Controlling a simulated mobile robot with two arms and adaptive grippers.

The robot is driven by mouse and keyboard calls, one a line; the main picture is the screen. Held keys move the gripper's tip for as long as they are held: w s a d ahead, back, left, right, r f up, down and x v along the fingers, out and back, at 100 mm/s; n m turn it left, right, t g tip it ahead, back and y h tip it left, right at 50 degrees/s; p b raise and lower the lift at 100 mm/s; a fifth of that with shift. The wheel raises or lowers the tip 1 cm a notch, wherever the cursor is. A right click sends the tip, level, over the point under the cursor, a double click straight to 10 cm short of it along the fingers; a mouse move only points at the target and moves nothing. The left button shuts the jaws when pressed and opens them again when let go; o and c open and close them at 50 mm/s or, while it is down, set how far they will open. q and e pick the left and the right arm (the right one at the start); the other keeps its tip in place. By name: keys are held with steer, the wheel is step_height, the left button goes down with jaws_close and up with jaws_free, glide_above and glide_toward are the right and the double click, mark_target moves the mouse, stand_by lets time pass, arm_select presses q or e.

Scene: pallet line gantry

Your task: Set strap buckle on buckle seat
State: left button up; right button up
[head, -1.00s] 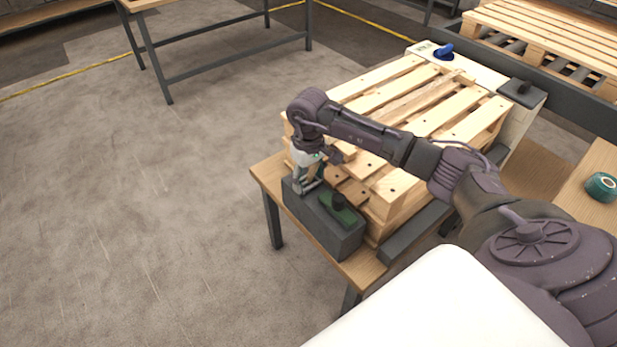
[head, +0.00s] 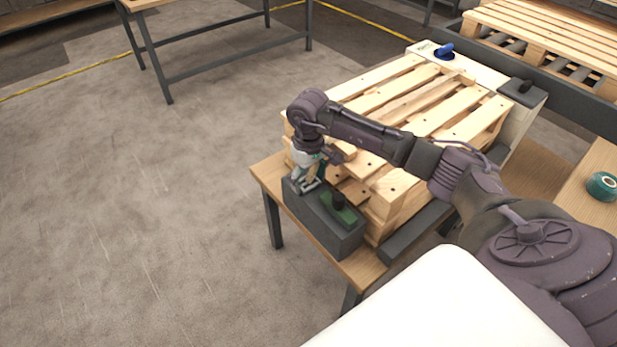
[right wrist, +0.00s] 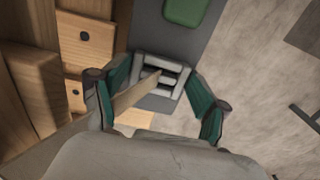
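The strap buckle (right wrist: 160,76) is a grey metal frame with dark slots, with a tan strip rising from it. In the right wrist view it sits between the green-padded fingertips of my right gripper (right wrist: 158,70), which appear closed on its two sides. In the head view my right gripper (head: 306,176) points down with the buckle (head: 305,187) at the left end of a dark block (head: 325,222). I cannot tell whether the buckle touches the block. No separate buckle seat is clear; the gripper and buckle cover that end. My left gripper is not in view.
A blue item (head: 444,52) and a teal roll (head: 603,186) are farther off. Open floor lies left.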

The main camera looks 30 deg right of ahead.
mark_target(308, 182)
step_height(308, 182, up, 2)
steer(key=shift+w+r+p, duration=0.1)
steer(key=shift+r+p, duration=0.05)
steer(key=shift+p, duration=0.5)
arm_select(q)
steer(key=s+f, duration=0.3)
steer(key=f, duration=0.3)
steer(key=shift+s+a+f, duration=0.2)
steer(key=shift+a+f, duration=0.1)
arm_select(e)
step_height(308, 182, up, 11)
